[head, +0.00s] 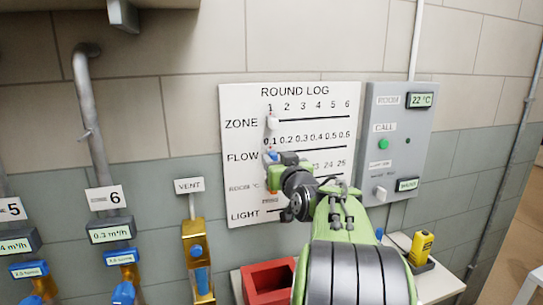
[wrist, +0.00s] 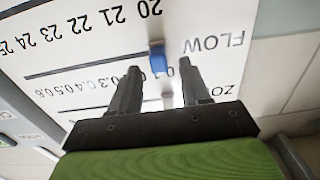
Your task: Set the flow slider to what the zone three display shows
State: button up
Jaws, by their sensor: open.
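The flow slider's blue knob (head: 271,157) is at the left end of its slot on the white ROUND LOG board (head: 240,105), near the 0.1 mark. My gripper (wrist: 160,65) is open in front of it. In the head view my arm hides much of the board's lower part. The zone three display is not in view.
The pale zone slider knob (head: 271,122) sits near 1. The zone 6 display (head: 110,233) reads 0.3 m³/h; the zone 5 display (head: 15,244) is cut off. A grey control panel (head: 397,145) is right of the board. A red bin (head: 268,280) and yellow device (head: 422,246) are below.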

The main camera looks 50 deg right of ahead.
jog(key=x, duration=0.3)
grip_shut()
dwell(0.3)
